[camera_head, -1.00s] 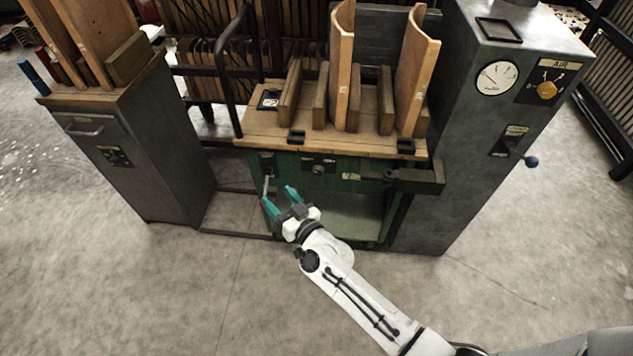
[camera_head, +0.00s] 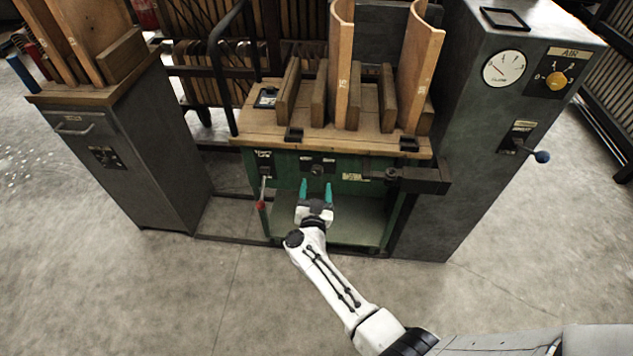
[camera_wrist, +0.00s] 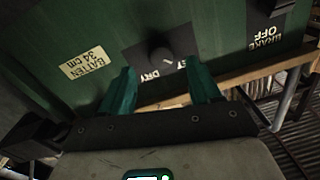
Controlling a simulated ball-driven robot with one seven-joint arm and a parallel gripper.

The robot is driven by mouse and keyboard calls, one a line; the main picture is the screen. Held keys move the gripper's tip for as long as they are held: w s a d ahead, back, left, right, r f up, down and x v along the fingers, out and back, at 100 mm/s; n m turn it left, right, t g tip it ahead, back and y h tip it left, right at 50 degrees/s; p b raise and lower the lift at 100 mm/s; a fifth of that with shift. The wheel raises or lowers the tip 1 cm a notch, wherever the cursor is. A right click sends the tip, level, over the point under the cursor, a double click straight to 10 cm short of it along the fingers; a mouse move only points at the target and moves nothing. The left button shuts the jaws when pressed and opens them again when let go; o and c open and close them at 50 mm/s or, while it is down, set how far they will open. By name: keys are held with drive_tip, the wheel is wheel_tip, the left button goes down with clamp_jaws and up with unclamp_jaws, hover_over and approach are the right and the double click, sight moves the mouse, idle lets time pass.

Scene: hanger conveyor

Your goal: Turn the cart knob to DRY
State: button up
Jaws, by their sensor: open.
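The cart knob (camera_head: 317,170) is a small dark round knob on a black plate on the cart's green front. In the wrist view the knob (camera_wrist: 161,59) sits between and beyond my fingertips, and the plate shows the upside-down word DRY beside it. My gripper (camera_head: 316,187) is open and empty, with two teal fingers apart, just below and in front of the knob. In the wrist view my gripper (camera_wrist: 160,80) points at the plate. I cannot tell whether a finger touches it. The knob's pointer direction is too small to tell.
A red-tipped lever (camera_head: 261,204) hangs left of the knob, below a brake label. A dark bracket (camera_head: 420,181) juts out at the cart's right. A grey cabinet with an AIR dial (camera_head: 555,80) stands right, another grey cabinet (camera_head: 130,165) left. The floor in front is clear.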

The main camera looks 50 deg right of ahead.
sight(317, 174)
drive_tip(key=shift+b+x, duration=0.8)
drive_tip(key=shift+x, duration=1.5)
drive_tip(key=c, duration=1)
